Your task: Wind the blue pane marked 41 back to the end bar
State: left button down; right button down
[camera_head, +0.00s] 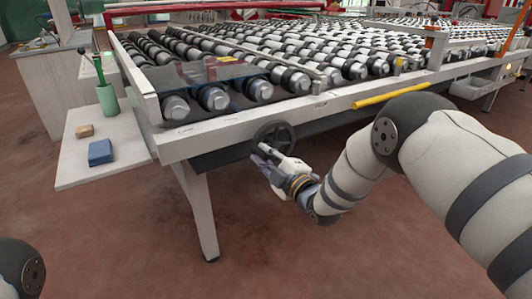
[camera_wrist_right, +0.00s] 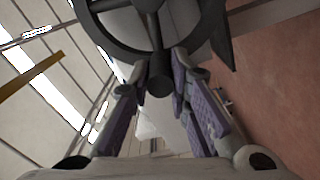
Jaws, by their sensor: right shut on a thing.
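A dark, see-through bluish pane (camera_head: 196,73) lies on the rollers at the left end of the conveyor table. It has a small yellow label (camera_head: 228,59) whose number I cannot read. The white end bar (camera_head: 131,75) runs along the table's left end, close to the pane's left edge. A dark handwheel (camera_head: 274,136) sits under the table's front rail. My right gripper (camera_head: 262,153) is at the wheel's lower part. In the right wrist view its purple-padded fingers close around the wheel's dark handle (camera_wrist_right: 160,78). My left gripper is out of view.
A side shelf (camera_head: 75,164) at left holds a green pot (camera_head: 108,100), a blue block (camera_head: 100,152) and a tan block (camera_head: 85,131). A yellow bar (camera_head: 390,95) lies along the front rail. A table leg (camera_head: 199,210) stands left of my gripper. The floor in front is clear.

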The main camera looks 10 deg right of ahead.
jog(key=shift+s+a+f, duration=0.1)
jog(key=shift+f, duration=0.25)
jog(key=c, duration=1.5)
grip_release()
jog(key=shift+r, duration=0.1)
jog(key=v, duration=1.2)
jog(key=shift+r, duration=0.1)
